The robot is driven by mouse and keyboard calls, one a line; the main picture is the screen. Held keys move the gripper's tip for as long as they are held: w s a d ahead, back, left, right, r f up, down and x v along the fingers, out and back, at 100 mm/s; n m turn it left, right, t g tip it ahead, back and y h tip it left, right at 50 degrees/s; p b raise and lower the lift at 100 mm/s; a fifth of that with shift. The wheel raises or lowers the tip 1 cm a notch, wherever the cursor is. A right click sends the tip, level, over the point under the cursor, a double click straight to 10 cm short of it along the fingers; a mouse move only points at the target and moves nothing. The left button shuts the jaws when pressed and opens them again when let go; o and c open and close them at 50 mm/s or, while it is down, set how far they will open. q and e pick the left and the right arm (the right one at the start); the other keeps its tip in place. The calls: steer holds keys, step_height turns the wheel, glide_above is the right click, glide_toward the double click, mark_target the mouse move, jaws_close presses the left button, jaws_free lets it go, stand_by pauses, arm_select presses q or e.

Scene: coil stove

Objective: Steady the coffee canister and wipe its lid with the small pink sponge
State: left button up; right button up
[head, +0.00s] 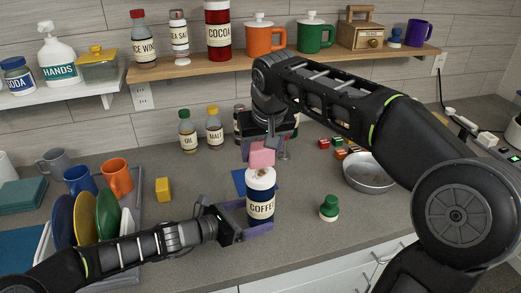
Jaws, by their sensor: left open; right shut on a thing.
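The coffee canister (261,208) stands upright on the grey counter, dark blue with a cream COFFEE label. Its white lid (262,178) shows a brownish smudge on top. My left gripper (252,214) reaches in low from the left, its purple fingers open on either side of the canister; I cannot tell whether they touch it. My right gripper (264,142) points down above the canister and is shut on the small pink sponge (262,157). The sponge is just above the lid, seemingly with a small gap.
A dish rack with plates (107,212) and a yellow block (163,189) lie left. Oil (188,134) and malt (215,130) bottles stand behind. A wooden shelf (230,60) runs above.

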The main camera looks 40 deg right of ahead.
arm_select(q)
steer(key=shift+x, duration=0.8)
steer(key=shift+c, duration=0.6)
steer(key=c, duration=1.2)
steer(key=shift+c, duration=0.2)
